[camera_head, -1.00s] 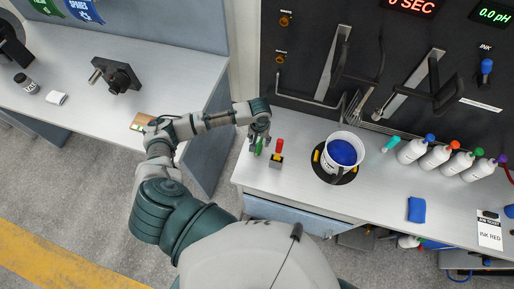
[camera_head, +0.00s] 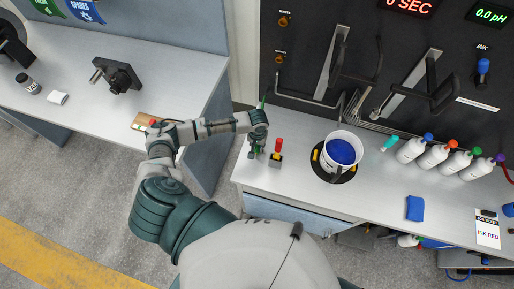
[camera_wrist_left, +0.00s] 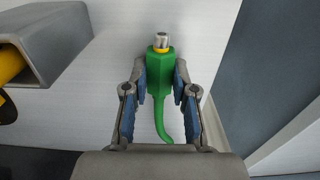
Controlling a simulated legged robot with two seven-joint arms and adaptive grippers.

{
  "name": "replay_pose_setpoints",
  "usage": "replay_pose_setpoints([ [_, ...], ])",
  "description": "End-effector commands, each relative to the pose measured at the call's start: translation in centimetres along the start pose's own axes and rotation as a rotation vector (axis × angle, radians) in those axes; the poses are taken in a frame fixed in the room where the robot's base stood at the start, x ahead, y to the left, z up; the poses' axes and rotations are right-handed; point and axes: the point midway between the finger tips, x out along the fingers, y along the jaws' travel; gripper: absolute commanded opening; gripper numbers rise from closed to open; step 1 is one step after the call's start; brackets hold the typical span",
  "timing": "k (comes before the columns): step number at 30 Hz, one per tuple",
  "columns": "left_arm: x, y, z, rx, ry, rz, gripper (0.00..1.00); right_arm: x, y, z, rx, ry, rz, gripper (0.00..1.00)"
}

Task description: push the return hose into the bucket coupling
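The green return hose end (camera_wrist_left: 161,75) has a metal tip with a yellow ring and a thin curved tail. In the head view my left gripper (camera_head: 256,150) points down over the left end of the counter, left of a red-topped block. A thin green length (camera_head: 263,102) shows above the wrist. The white bucket (camera_head: 342,154) with blue contents stands to the right on a black round base. I cannot make out its coupling. My right gripper is out of view.
The red-topped block (camera_head: 277,150) stands close beside my left gripper. A grey housing with yellow inside (camera_wrist_left: 45,45) fills the left of the wrist view. Counter between block and bucket is clear.

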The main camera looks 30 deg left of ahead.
Motion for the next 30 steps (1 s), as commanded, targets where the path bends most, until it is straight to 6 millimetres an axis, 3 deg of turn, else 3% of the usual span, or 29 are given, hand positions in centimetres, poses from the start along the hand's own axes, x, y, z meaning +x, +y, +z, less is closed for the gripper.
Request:
replay_pose_setpoints([
  [11, -0.6, -0.1, -0.1, 0.000, 0.000, 0.004, 0.00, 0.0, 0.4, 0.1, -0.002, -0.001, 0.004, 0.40],
  [24, -8.7, -0.1, -0.2, -0.001, 0.002, 0.004, 0.00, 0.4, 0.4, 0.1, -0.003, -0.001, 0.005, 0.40],
  [30, -10.0, -0.1, -0.1, -0.001, -0.001, 0.002, 0.00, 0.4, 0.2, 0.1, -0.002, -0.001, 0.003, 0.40],
])
